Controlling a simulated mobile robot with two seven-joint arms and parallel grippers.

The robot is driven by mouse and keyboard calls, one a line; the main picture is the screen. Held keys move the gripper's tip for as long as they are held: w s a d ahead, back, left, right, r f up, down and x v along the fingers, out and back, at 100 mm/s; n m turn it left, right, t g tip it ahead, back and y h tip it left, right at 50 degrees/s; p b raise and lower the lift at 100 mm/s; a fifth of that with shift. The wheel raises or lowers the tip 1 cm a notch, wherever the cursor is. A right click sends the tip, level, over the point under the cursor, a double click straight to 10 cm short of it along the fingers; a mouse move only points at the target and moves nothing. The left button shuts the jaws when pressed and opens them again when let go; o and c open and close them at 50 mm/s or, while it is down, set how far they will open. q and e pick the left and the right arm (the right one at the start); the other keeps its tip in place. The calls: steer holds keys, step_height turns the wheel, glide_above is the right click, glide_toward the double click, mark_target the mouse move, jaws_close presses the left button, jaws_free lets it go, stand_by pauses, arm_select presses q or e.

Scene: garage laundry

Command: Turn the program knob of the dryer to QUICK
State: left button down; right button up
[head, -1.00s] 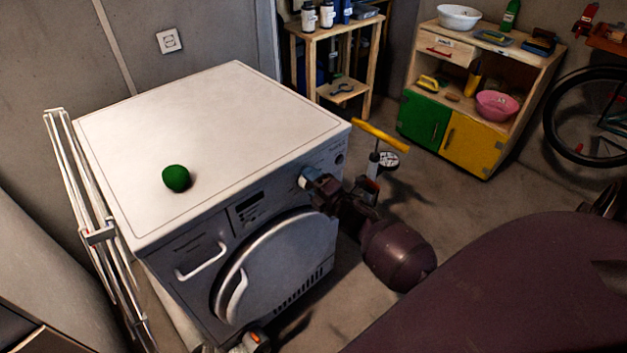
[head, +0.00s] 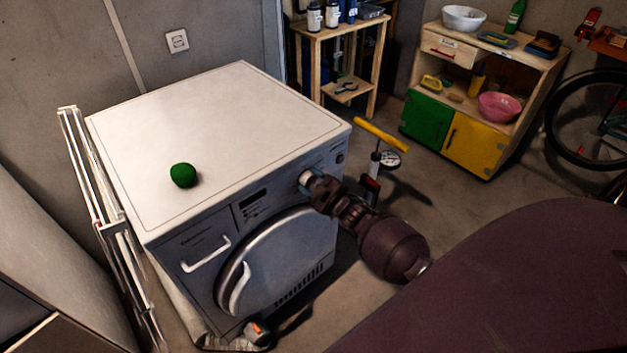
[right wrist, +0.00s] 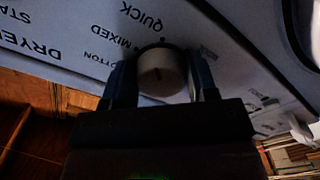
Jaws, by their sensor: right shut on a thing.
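The dryer (head: 287,266) is a white front-loader with a round door. Its program knob (right wrist: 162,73) is a round grey dial on the panel, seen close in the right wrist view. The printed words QUICK, MIXED and COTTON show upside down around it. My right gripper (right wrist: 160,84) is shut on the knob, one finger on each side. In the head view my right gripper (head: 307,181) is at the right part of the dryer's front panel and hides the knob. I cannot tell for sure which word the knob points to. My left gripper is not in view.
A green ball (head: 184,175) lies on the dryer's top. A folded white drying rack (head: 92,200) leans at its left. A yellow-handled pump (head: 380,135) stands behind my right arm. A small grey and orange object (head: 257,332) is on the floor by the dryer's front.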

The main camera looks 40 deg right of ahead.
steer(key=shift+m, duration=1.1)
steer(key=o, duration=0.9)
steer(key=s, duration=0.3)
steer(key=s+p, duration=0.1)
steer(key=s, duration=0.7)
steer(key=shift+d+p, duration=0.35)
steer(key=shift+d, duration=0.05)
steer(key=shift+w, duration=0.1)
